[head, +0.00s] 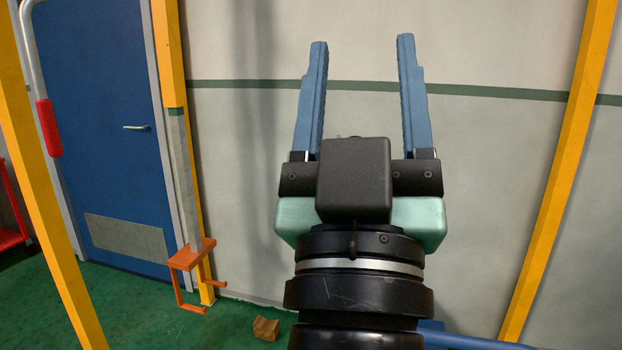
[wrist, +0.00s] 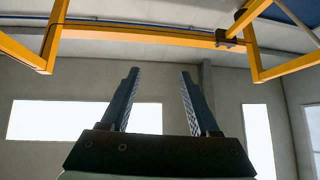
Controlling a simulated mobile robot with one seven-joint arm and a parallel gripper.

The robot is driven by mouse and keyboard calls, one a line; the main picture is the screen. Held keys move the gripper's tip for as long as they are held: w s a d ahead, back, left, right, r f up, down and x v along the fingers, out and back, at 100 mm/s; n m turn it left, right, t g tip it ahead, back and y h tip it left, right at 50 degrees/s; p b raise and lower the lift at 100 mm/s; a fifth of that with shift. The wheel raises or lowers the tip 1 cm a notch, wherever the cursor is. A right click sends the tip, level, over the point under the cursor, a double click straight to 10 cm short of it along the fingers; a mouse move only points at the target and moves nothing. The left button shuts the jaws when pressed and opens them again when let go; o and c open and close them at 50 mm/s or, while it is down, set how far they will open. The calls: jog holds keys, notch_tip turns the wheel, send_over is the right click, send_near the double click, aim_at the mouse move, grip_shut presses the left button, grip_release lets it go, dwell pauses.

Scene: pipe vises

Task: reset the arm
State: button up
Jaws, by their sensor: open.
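My gripper (head: 360,95) is raised in the middle of the head view, with its two blue fingers pointing up. The fingers are wide apart and nothing is between them. The wrist view also shows the open gripper (wrist: 156,95), with the upper wall and ceiling beyond it. My arm below the wrist runs out of the bottom of the head view.
Yellow posts stand at the left (head: 40,190) and right (head: 565,160). A yellow overhead beam (wrist: 140,36) crosses the wrist view. A blue door (head: 115,130), an orange bracket (head: 190,258) and a small brown block (head: 265,328) on the green floor (head: 130,310) are to the left.

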jog(key=s+a+r+t+y, duration=0.1)
jog(key=s+a+r+y, duration=0.2)
jog(key=s+a+r, duration=0.15)
notch_tip(320, 180, up, 14)
jog(key=p, duration=1.5)
jog(key=shift+w+d+f, duration=0.15)
jog(key=shift+d, duration=0.3)
